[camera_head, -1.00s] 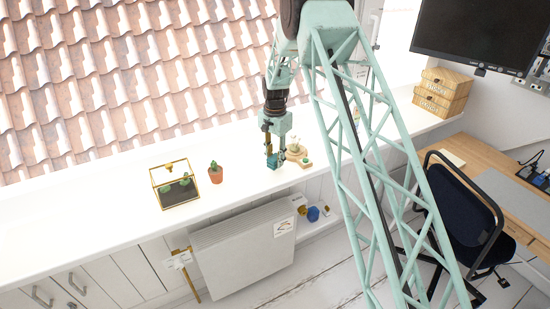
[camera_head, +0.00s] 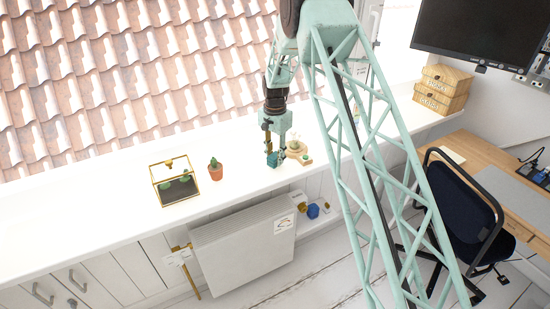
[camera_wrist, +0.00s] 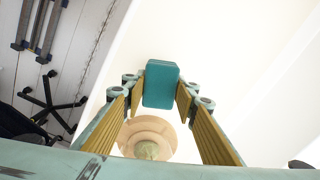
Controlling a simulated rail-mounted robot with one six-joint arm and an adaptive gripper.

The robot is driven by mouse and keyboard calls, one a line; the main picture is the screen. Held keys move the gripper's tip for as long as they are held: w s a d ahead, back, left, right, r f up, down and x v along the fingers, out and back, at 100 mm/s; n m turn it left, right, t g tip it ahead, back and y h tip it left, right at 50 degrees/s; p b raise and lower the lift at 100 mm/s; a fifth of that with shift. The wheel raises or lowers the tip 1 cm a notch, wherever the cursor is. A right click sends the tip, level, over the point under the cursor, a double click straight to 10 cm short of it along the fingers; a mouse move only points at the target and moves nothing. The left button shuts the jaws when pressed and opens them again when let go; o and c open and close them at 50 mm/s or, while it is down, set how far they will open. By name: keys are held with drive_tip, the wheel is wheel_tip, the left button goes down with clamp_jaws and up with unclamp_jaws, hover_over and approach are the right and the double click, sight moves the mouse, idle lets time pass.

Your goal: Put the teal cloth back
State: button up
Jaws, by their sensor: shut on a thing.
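The teal cloth (camera_wrist: 161,85) looks like a compact, smooth folded block in the wrist view. It sits between the fingertips of my gripper (camera_wrist: 160,92), with a yellow-padded finger on each side. In the head view the cloth (camera_head: 273,160) shows at the lower end of my gripper (camera_head: 278,153), over the white sill. My gripper is shut on it. I cannot tell whether the cloth touches the sill.
A round wooden board (camera_head: 305,160) with a small plant stands just right of my gripper. A potted cactus (camera_head: 215,172) and a gold-framed glass terrarium (camera_head: 175,184) stand to the left on the white sill (camera_head: 110,200). A blue object (camera_head: 313,211) lies lower down, beside the radiator (camera_head: 243,245).

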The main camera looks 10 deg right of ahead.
drive_tip(key=shift+f, duration=0.5)
drive_tip(key=o, duration=0.9)
drive_tip(key=shift+r, duration=0.15)
wheel_tip(320, 180, up, 12)
drive_tip(key=shift+f, duration=0.1)
idle(0.5)
idle(0.3)
